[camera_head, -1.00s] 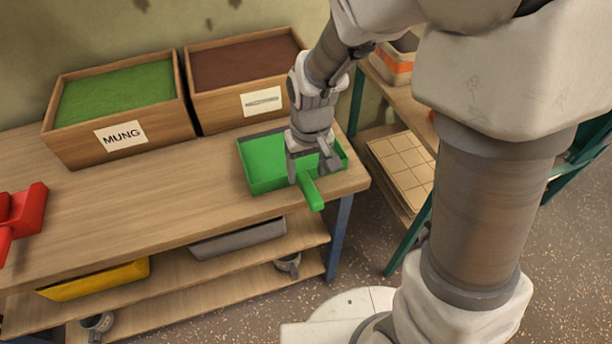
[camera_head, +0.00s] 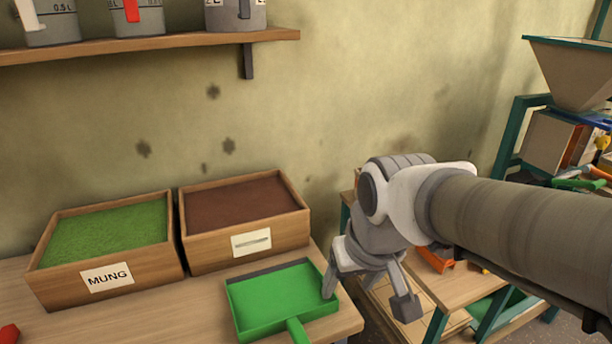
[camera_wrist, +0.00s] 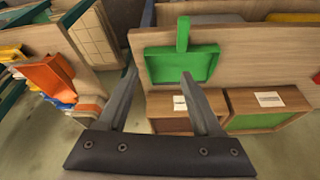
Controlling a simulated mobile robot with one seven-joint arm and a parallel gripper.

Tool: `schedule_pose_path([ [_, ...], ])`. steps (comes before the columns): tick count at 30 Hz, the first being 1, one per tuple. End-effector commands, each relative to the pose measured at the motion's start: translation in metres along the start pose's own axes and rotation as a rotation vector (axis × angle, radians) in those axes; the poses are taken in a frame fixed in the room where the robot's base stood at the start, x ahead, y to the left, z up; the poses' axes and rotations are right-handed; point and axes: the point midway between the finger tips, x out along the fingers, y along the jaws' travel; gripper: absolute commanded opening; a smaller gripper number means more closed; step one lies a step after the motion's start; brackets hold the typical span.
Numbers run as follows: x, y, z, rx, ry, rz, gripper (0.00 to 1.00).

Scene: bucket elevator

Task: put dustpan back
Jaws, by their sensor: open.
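The green dustpan (camera_head: 279,301) lies on the wooden workbench near its right end, in front of the brown-filled box. Its handle (camera_head: 297,331) points toward the front edge. In the wrist view the dustpan (camera_wrist: 182,66) appears beyond the fingertips, with its handle pointing up in the picture. My gripper (camera_head: 367,301) is open and empty. In the head view it is at the right of the dustpan, by the bench's right end, and one finger overlaps the pan's right edge. In the wrist view the fingers (camera_wrist: 159,80) have nothing between them.
A MUNG box (camera_head: 104,250) of green grains and a brown-filled box (camera_head: 245,222) stand at the bench's back. A wall shelf (camera_head: 170,43) with measuring jugs is above. A lower table with orange items (camera_head: 437,259) and a green-framed hopper machine (camera_head: 570,75) are at right.

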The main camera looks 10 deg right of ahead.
Motion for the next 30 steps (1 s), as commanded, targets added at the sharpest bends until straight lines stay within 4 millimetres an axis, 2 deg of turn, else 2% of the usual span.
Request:
schedule_pose_path([
  [1, -0.013, 0.007, 0.008, 0.021, 0.035, 0.01, 0.67],
  [6, -0.039, 0.019, 0.03, 0.067, 0.107, 0.041, 0.67],
  [12, -0.05, 0.025, 0.044, 0.091, 0.145, 0.062, 0.67],
  [23, -0.052, 0.026, 0.045, 0.094, 0.147, 0.063, 0.67],
  [26, -0.06, 0.025, 0.042, 0.094, 0.148, 0.063, 0.67],
  [30, -0.082, 0.025, 0.034, 0.094, 0.148, 0.063, 0.67],
])
